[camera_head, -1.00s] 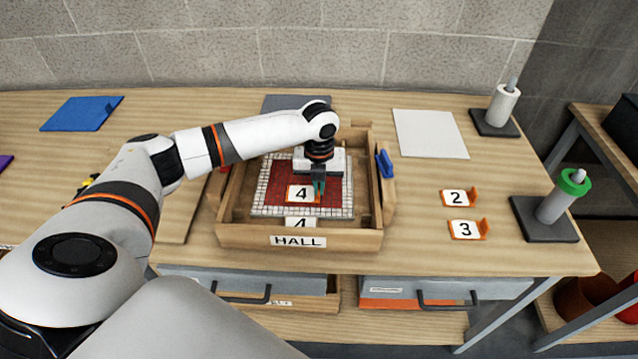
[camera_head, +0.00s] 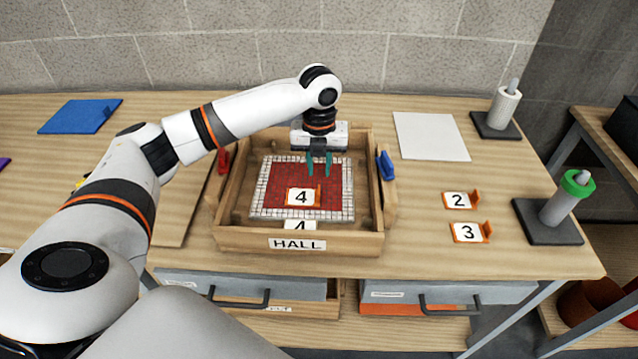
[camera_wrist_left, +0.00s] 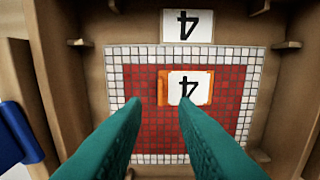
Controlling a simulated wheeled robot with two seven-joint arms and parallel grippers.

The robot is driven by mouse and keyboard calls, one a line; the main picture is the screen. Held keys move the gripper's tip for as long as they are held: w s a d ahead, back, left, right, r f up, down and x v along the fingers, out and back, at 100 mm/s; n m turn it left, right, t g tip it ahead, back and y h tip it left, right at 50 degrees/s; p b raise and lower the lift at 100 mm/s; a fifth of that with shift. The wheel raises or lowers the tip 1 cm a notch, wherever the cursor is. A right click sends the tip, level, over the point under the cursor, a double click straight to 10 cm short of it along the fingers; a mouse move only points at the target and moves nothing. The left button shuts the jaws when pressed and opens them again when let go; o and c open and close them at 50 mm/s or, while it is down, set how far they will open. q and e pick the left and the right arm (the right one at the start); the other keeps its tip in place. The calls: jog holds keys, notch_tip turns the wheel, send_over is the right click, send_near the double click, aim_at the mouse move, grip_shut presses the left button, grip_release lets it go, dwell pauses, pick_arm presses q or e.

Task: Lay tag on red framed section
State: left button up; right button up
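The white tag marked 4 (camera_head: 301,196), with an orange holder, lies on the red mosaic section (camera_head: 335,180), near its front edge. A white tile border frames the red section on the panel. In the left wrist view the tag (camera_wrist_left: 188,88) lies on the red tiles (camera_wrist_left: 145,108), inside the white border. My left gripper (camera_head: 319,164) is above the back part of the panel, apart from the tag. Its green fingers (camera_wrist_left: 160,108) are spread with nothing between them. My right gripper is not in view.
The panel sits in a wooden crate labelled HALL (camera_head: 230,238), with a second 4 label (camera_head: 300,225) at its front. Blue (camera_head: 386,165) and red clips are on the crate's sides.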

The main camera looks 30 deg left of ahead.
pick_arm(q)
jog(key=shift+r+b, duration=0.3)
jog(key=shift+r, duration=2.05)
jog(key=shift+f, duration=0.1)
